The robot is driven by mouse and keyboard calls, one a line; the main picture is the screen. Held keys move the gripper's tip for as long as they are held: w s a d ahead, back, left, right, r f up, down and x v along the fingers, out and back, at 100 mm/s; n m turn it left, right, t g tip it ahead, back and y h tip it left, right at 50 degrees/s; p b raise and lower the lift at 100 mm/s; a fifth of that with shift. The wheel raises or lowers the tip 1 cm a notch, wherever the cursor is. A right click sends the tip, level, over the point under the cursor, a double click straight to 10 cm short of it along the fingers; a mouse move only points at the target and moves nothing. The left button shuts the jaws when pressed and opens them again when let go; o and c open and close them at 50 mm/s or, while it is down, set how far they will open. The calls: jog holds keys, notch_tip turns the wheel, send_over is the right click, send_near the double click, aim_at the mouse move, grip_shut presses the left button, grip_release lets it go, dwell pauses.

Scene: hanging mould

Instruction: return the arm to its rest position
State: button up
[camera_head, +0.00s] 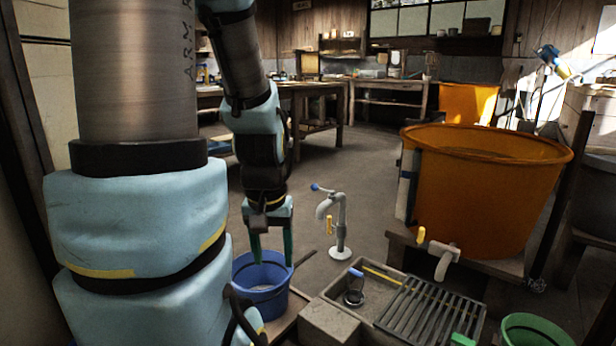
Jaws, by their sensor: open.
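My arm comes down from the top left of the head view, in pale blue and brown-grey links. My gripper (272,258) points downward with its two dark green fingers apart and nothing seen between them. The fingertips are at or just above the opening of a blue bucket (262,307). I cannot tell whether they reach below its rim. The lower left of the bucket is partly hidden by my arm.
A grey tap (339,228) stands right of my gripper. A stone sink (328,325) with a slatted rack (430,312) lies in front. A large orange tub (490,200) stands on the right, a green bucket (535,331) below it. Floor behind is clear; wooden tables (310,88) stand farther back.

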notch_tip(320, 180, up, 36)
jog(key=p, duration=3.4)
